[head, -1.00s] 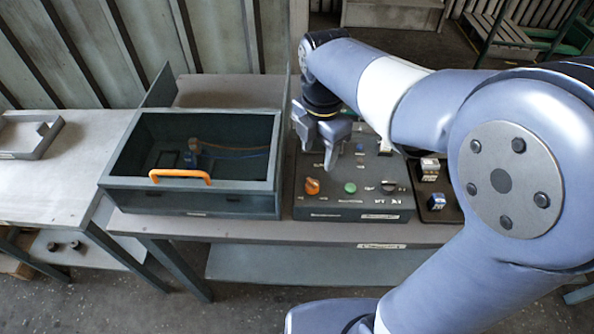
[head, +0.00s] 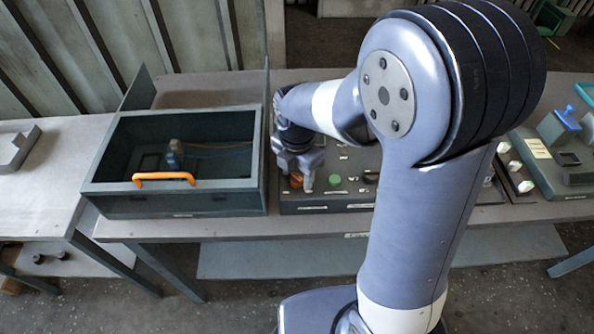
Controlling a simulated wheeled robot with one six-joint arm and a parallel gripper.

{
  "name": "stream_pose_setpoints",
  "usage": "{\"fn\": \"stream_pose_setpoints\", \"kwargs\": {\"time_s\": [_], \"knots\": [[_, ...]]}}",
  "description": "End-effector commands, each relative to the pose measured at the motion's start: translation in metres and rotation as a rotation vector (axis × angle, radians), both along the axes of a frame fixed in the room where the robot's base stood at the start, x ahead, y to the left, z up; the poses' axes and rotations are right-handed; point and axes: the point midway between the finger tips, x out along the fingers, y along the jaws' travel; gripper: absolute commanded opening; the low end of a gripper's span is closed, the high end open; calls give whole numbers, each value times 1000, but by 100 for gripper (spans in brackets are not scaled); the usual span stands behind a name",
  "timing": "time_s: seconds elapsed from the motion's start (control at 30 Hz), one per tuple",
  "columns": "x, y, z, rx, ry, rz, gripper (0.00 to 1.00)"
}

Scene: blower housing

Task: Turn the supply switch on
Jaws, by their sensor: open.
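A dark control panel (head: 325,198) sits on the table, right of an open-topped housing. An orange knob (head: 296,180) is at its left front, with a green button (head: 335,181) to its right. A black knob (head: 371,177) farther right is partly hidden by my arm. The panel labels are too small to read, so I cannot tell which control is the supply switch. My gripper (head: 296,176) points down over the orange knob, open, its fingers around or just in front of it. I cannot tell whether they touch it.
A green fixture (head: 545,180) with blue parts is at far right. A pale side table (head: 45,195) stands at left.

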Motion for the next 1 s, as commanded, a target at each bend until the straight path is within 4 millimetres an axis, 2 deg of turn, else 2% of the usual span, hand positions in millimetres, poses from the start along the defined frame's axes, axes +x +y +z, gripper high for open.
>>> {"fn": "stream_pose_setpoints", "kwargs": {"time_s": [0.17,0.7,1.0], "knots": [[0,0,0,0,0,0,52],[0,0,0,0,0,0,8],[0,0,0,0,0,-33,7]]}}
